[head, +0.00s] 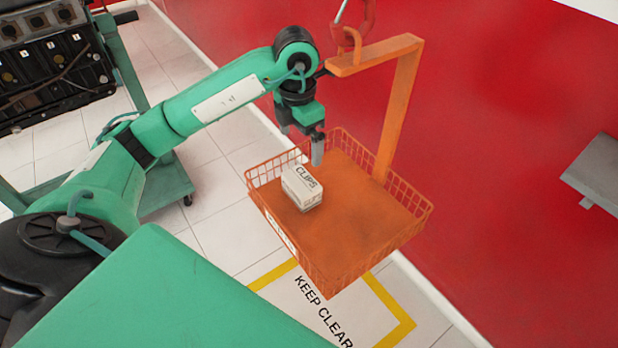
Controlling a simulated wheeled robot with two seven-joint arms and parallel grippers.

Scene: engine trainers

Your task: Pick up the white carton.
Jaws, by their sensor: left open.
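The white carton (302,188), marked "CLIPS", sits on the floor of an orange wire-walled basket (362,262), towards its left side. My left gripper (305,152) points downward just above and behind the carton. It is open and empty; one grey finger shows clearly, and the other is partly hidden. I cannot tell whether a fingertip touches the carton. My right gripper is not in view.
The basket hangs by an orange arm (398,100) from a red hook (352,30). A floor sign (322,310) reads "KEEP CLEAR" below it. A red wall stands behind. An engine (50,65) on a green wheeled stand (165,185) is at left. A grey ledge (600,172) juts in at right.

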